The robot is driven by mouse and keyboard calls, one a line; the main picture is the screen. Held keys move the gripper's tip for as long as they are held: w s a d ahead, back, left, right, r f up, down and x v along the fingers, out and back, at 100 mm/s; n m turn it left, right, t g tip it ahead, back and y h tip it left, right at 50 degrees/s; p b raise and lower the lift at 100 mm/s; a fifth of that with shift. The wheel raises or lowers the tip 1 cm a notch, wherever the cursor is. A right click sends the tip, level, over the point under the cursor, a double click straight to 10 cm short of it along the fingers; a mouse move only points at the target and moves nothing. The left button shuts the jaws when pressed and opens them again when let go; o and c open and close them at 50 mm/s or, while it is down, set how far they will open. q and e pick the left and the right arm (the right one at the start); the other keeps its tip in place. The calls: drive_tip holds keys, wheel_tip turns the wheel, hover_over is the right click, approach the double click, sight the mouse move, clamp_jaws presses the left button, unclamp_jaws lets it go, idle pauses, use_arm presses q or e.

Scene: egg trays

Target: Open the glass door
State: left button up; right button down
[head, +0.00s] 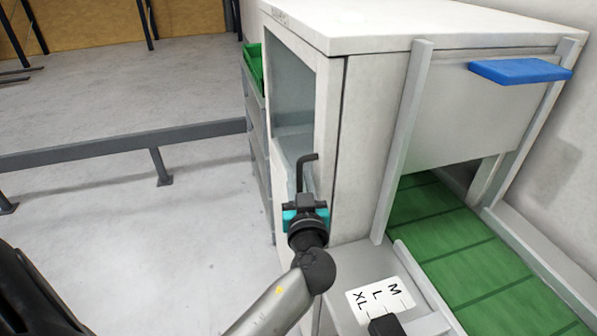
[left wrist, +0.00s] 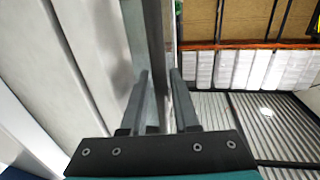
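The glass door (head: 321,125) is a white-framed door with a window pane (head: 290,85) on the left face of the white machine. It looks shut. Its black bent handle (head: 307,165) stands out from the frame, and its lower part is hidden behind my gripper. My left gripper (head: 304,198) is at the handle in the head view. In the left wrist view its two fingers (left wrist: 160,103) are apart, with a dark upright bar, seemingly the handle (left wrist: 153,55), between them. A gap shows beside the bar on the right. My right gripper is not in view.
A green conveyor belt (head: 450,240) runs under the machine's right opening, below a blue handle (head: 520,71). A size label (head: 380,296) with a black knob (head: 386,325) lies front right. A grey rail (head: 110,148) crosses the left; the floor before it is clear.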

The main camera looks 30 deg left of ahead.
use_arm(q)
drive_tip(key=shift+x, duration=0.8)
clamp_jaws()
idle(1.0)
